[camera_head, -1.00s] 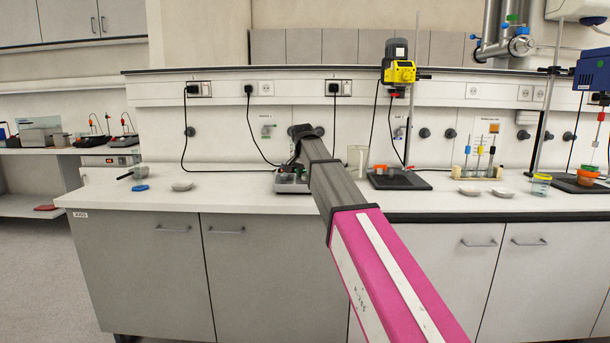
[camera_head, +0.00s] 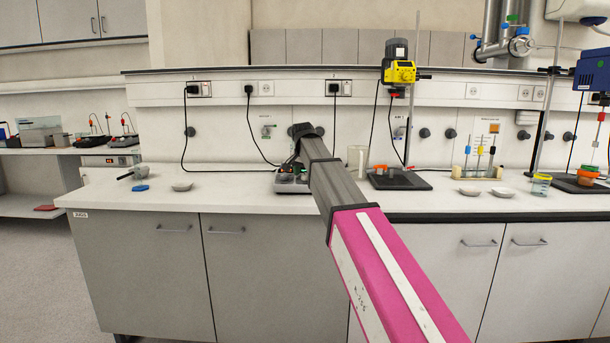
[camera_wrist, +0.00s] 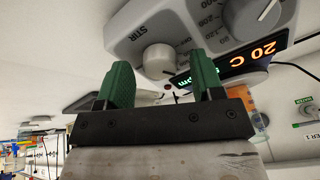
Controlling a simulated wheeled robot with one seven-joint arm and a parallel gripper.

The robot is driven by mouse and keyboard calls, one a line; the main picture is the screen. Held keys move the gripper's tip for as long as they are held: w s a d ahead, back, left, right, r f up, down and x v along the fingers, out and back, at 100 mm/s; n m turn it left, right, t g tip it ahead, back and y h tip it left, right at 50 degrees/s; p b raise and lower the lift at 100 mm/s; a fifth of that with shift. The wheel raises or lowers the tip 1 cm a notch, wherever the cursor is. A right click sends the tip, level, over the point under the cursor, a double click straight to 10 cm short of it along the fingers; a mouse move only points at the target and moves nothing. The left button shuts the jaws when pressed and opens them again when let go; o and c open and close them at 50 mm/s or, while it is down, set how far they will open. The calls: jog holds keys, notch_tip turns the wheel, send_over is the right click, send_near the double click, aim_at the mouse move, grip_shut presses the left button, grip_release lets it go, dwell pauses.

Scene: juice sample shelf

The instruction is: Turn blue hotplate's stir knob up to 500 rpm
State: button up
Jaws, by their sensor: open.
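The hotplate (camera_wrist: 205,28) fills the top of the wrist view, upside down, with a pale grey front. Its white stir knob (camera_wrist: 159,57) sits beside the word STIR. A darker grey second knob (camera_wrist: 250,16) is at the upper right. An orange display reads 20 C; the green rpm display is partly covered by a finger. My gripper (camera_wrist: 160,70) is open, its green fingers on either side of the stir knob in the picture; contact cannot be told. In the head view, the hotplate (camera_head: 291,186) is partly hidden by my arm, which hides the gripper.
A beaker (camera_head: 357,159) stands right of the hotplate. A yellow overhead stirrer (camera_head: 398,72) hangs above a dark base. A small white dish (camera_head: 182,186) and a blue item (camera_head: 140,188) lie to the left. Cables hang behind; the front bench surface is mostly clear.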

jog(key=v, duration=1)
jog(key=shift+s, duration=0.15)
